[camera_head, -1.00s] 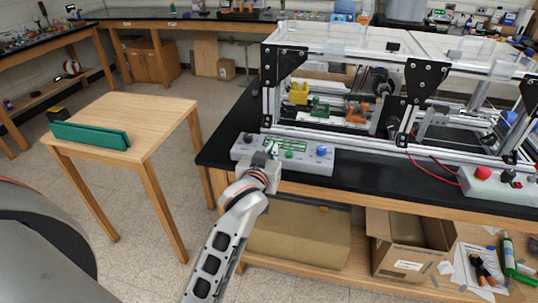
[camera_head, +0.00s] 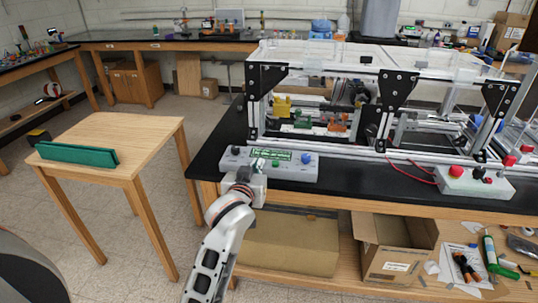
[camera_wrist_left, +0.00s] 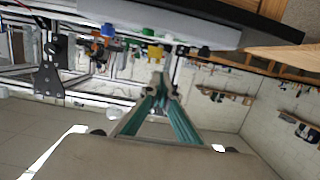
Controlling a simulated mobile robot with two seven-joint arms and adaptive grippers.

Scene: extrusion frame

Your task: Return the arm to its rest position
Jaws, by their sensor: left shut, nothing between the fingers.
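My left arm comes up from the bottom of the head view. Its gripper (camera_head: 244,173) is at the front left of the grey control box (camera_head: 232,160), close to the box's front edge; I cannot tell whether it touches. My right gripper is in neither view.
The aluminium extrusion frame (camera_head: 390,88) stands on the black-topped bench (camera_head: 360,195) behind the box. An open cardboard box (camera_head: 395,255) is on the lower shelf.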

